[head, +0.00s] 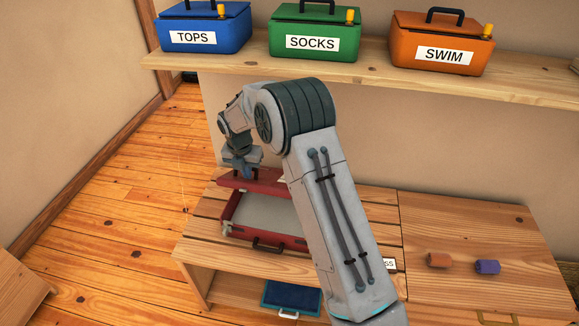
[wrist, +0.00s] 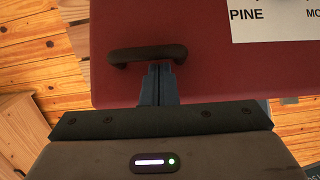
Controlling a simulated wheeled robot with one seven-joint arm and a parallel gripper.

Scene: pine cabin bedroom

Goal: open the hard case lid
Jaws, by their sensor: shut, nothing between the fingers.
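The red hard case (head: 228,229) lies on the slatted wooden bench, partly behind my arm. Its grey inside shows, and a dark handle (head: 268,247) is on its front. The red lid (head: 268,182) stands raised along the back edge; its exact angle is hard to tell. In the wrist view the red lid panel (wrist: 205,75) carries a dark handle (wrist: 148,54) and a white label reading "PINE". My gripper (head: 246,173) is at the raised lid. In the wrist view its fingers (wrist: 160,72) are shut and empty, beside the handle; whether they touch it I cannot tell.
Blue (head: 204,27), green (head: 311,31) and orange (head: 440,43) labelled boxes stand on a shelf (head: 500,86) above. An orange block (head: 438,260) and a purple block (head: 487,267) lie on the bench's right part. A blue case (head: 292,296) sits below. Floor at left is clear.

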